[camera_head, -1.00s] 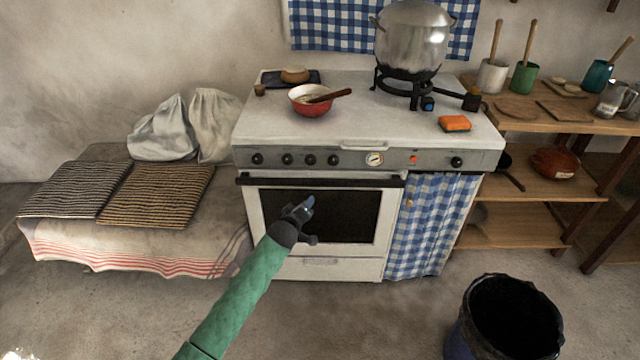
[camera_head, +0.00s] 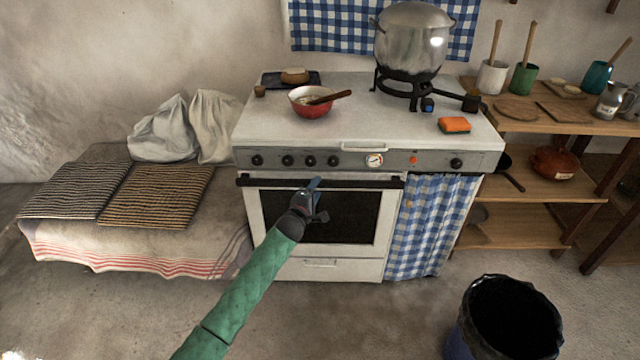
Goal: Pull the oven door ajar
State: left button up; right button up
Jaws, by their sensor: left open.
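The white oven door (camera_head: 265,228) with its dark window is on the front of the stove, and it looks shut. Its dark bar handle (camera_head: 270,182) runs across the top of the door. The green sleeve of my left arm hides part of the door's lower left. My right gripper is not in view.
A black bin (camera_head: 512,315) stands on the floor at right front. A bench (camera_head: 130,233) with cushions is left. Floor before the oven is clear.

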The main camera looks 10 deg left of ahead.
aim_at(319, 186)
pick_arm(q)
jog(key=shift+x, duration=1.8)
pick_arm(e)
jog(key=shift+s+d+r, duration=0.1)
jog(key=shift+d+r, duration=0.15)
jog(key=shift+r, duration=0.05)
